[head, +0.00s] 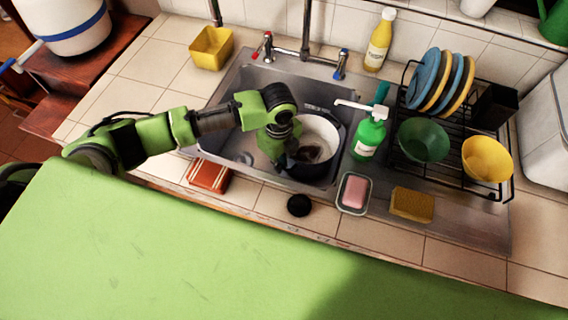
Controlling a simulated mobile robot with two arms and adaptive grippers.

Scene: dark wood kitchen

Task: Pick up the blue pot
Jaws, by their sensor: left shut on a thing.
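The blue pot (323,128) sits in the sink, with a white inside and a dark blue outer wall. Something dark shows at its bottom. My left gripper (298,158) reaches down from the left at the pot's left side and is shut on it; the fingertips are mostly hidden by the wrist and the pot wall. My right gripper is not in view.
The metal sink (236,100) has a faucet (306,35) behind it. A green soap bottle (370,135) stands close right of the pot. A dish rack (450,165) with plates and bowls is further right. A soap dish (354,193), sponge (411,204) and black round stopper (299,205) lie in front.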

